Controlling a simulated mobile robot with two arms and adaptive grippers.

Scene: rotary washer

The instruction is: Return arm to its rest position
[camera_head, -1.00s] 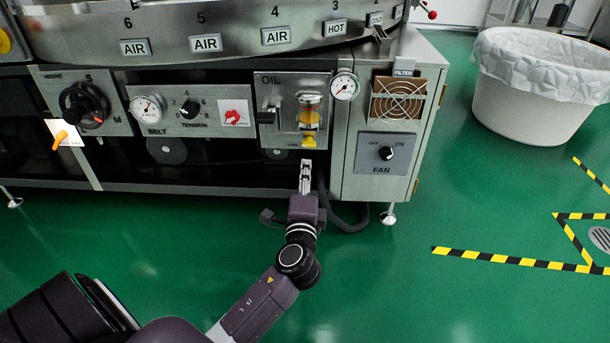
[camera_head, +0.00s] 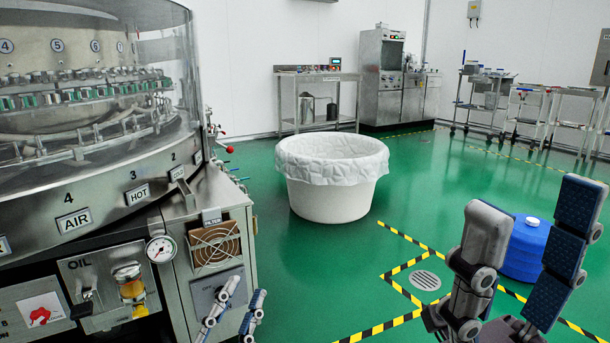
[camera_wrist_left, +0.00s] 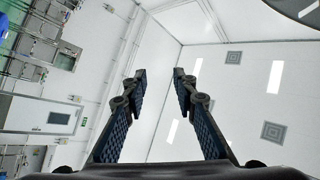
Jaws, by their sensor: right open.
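My left gripper (camera_head: 247,287) is at the bottom edge of the head view, in front of the washer's fan panel. Its two fingers point up and stand apart with nothing between them. In the left wrist view its fingers (camera_wrist_left: 160,80) are also apart and empty, against the white wall and ceiling. My right gripper (camera_head: 537,208) is larger and nearer at the lower right. Its fingers point up, wide apart and empty. Most of both arms is out of view. The rotary washer (camera_head: 100,190) fills the left side, with its oil panel (camera_head: 95,270) and filter grille (camera_head: 215,244).
A white lined bin (camera_head: 332,198) stands on the green floor right of the washer. A blue container (camera_head: 525,252) is partly behind my right gripper. Striped tape (camera_head: 405,240) surrounds a floor drain (camera_head: 425,280). A steel table (camera_head: 318,77) and carts (camera_head: 525,112) stand farther back.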

